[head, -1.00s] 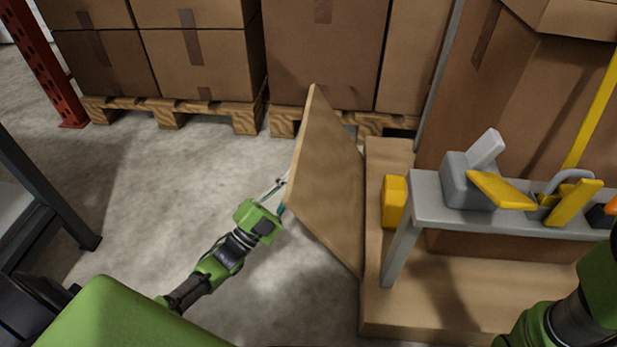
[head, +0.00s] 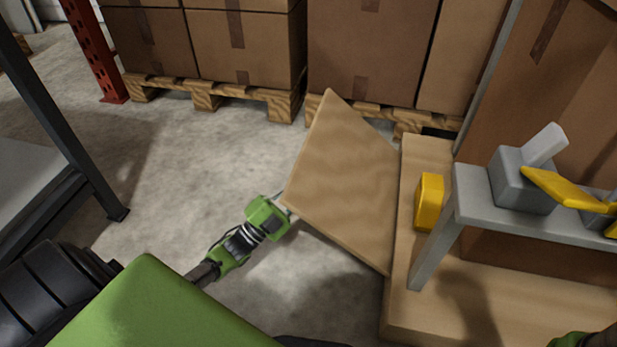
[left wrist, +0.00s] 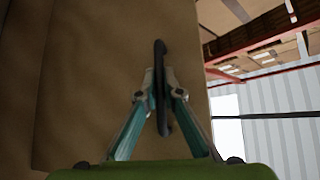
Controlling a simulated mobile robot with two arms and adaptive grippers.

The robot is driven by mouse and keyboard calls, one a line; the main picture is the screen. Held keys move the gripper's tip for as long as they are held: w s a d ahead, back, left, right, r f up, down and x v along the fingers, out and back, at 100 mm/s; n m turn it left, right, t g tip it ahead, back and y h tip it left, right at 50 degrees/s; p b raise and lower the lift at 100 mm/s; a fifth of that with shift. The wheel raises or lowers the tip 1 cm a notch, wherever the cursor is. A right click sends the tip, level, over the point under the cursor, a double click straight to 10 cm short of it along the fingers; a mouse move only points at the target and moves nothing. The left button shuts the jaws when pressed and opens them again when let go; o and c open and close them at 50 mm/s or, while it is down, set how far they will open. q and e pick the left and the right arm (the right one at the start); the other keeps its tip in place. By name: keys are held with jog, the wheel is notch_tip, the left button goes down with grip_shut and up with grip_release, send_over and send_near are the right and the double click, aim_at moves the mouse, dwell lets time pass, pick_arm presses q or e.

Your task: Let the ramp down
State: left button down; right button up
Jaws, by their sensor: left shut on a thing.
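The ramp (head: 343,182) is a flat wooden panel in the head view. It is tilted, leaning out to the left from the edge of the wooden platform (head: 480,307), with its far corner raised above the floor. My left gripper (head: 286,203) is at the ramp's outer left edge. In the left wrist view its two teal fingers (left wrist: 160,92) are shut on a dark upright handle (left wrist: 160,66) on the panel's face. In the head view the handle is hidden behind the panel. Only a bit of my right arm shows at the lower right; its gripper is out of view.
A grey bench (head: 490,207) with grey and yellow devices stands on the platform, with a yellow block (head: 429,201) beside its leg. Boxes on pallets (head: 246,98) line the back. A dark-framed table (head: 92,180) is at left. Concrete floor (head: 215,150) left of the ramp is clear.

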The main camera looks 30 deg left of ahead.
pick_arm(q)
jog(key=c, duration=2.4)
grip_release()
jog(key=shift+c, duration=0.2)
jog(key=v, duration=1.2)
jog(key=shift+s+a, duration=0.15)
jog(key=shift+a, duration=0.1)
